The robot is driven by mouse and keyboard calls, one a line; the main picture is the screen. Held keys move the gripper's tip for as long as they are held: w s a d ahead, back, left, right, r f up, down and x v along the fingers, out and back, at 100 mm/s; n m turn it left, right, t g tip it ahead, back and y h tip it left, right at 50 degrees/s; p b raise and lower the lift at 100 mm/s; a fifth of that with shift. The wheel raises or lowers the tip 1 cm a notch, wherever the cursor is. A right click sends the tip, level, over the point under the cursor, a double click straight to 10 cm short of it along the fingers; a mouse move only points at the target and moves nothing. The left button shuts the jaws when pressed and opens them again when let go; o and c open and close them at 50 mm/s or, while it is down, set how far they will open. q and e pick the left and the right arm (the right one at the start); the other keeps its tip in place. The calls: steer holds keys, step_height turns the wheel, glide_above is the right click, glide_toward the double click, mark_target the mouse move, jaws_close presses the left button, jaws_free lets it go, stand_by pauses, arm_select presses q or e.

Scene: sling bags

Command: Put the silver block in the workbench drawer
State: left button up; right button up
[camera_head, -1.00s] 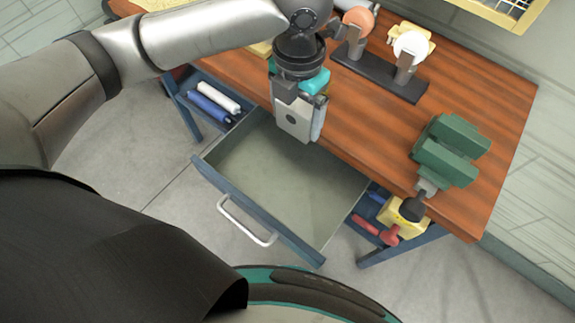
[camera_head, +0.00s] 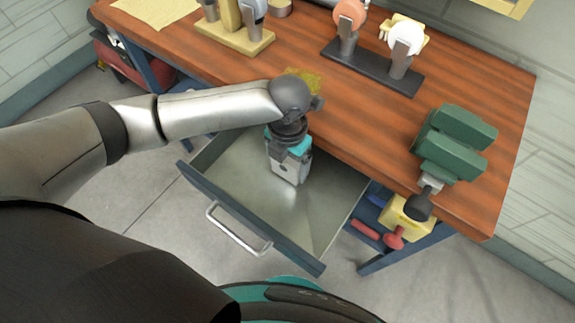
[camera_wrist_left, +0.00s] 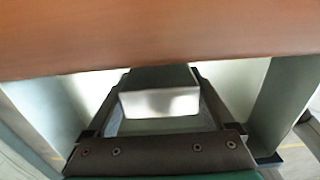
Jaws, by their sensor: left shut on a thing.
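The silver block (camera_wrist_left: 160,101) shows in the left wrist view, between the fingers of my left gripper (camera_wrist_left: 163,118). My left gripper is shut on it. In the head view my left gripper (camera_head: 287,182) points down inside the open workbench drawer (camera_head: 325,203), near its back by the bench edge. The block cannot be made out clearly from the head, and whether it touches the drawer floor I cannot tell. The drawer looks otherwise empty. My right gripper is out of view.
The wooden bench top (camera_head: 370,120) overhangs the drawer's back and fills the top of the wrist view. A green vise (camera_head: 455,140) sits at the right. A dark stand (camera_head: 372,68) holds round pieces. Red and yellow tools (camera_head: 405,217) lie on the shelf right of the drawer.

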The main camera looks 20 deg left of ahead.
arm_select(q)
steer(key=shift+f, duration=0.3)
steer(key=o, duration=1.5)
steer(key=shift+f, duration=0.1)
steer(key=shift+o, duration=0.2)
step_height(320, 180, up, 12)
steer(key=p, duration=0.3)
steer(key=shift+r+p, duration=0.2)
steer(key=shift+p, duration=0.1)
